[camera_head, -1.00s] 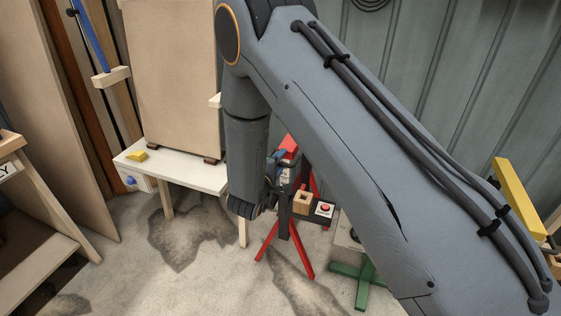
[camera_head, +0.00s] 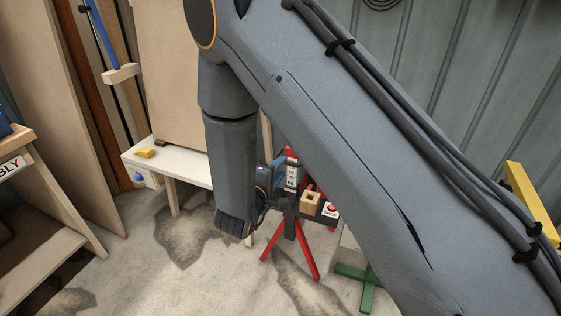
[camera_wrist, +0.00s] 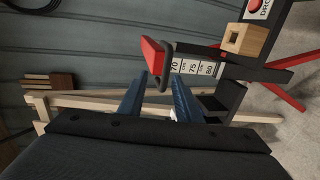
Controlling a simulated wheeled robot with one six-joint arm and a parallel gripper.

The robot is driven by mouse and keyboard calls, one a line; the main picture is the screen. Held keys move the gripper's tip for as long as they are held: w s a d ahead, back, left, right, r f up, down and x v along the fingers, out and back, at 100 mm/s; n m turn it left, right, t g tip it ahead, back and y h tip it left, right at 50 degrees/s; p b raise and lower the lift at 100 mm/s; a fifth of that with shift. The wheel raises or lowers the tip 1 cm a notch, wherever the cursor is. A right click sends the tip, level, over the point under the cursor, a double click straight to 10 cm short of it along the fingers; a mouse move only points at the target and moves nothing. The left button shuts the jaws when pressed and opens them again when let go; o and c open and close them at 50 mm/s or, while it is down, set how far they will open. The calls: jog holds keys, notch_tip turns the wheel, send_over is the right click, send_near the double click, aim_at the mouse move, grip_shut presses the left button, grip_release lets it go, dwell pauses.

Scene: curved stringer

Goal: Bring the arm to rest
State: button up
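My arm crosses the head view from the lower right to the top, and its forearm hangs down left of the middle. My gripper (camera_wrist: 160,98) shows in the wrist view as two blue fingers, apart, with nothing held between them. In the head view the wrist end is low, beside the red-legged stand (camera_head: 311,258), and the gripper is partly hidden by my arm. In the wrist view a red block with a dark frame (camera_wrist: 153,62) and a scale label (camera_wrist: 193,67) lie just beyond the fingertips; I cannot tell whether they touch.
A wooden block with a hole (camera_head: 311,203) and a red button box (camera_head: 330,210) sit on the stand. A white table (camera_head: 178,165) holds a yellow piece (camera_head: 145,153) and a board. A wooden shelf unit (camera_head: 40,240) stands at left. Open floor lies between.

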jog(key=w+d+m+g+y, duration=0.1)
jog(key=w+d+r+m+g+y, duration=0.1)
jog(key=m, duration=0.1)
jog(key=shift+w+d+r+y, duration=0.1)
jog(key=shift+y, duration=0.3)
jog(key=s+d+r+m+g+y, duration=0.1)
jog(key=s+d+r+m+g, duration=0.1)
jog(key=s+d, duration=0.4)
jog(key=s+d+r+m+g, duration=0.3)
jog(key=s+d+m+g, duration=0.2)
jog(key=s, duration=0.7)
jog(key=s+d+r+m+g+y, duration=0.1)
jog(key=s+d+m+g, duration=0.3)
jog(key=s+d, duration=0.5)
jog(key=shift+s+r+g+y, duration=0.3)
jog(key=shift+s+r+g, duration=0.15)
jog(key=shift+r+g, duration=0.25)
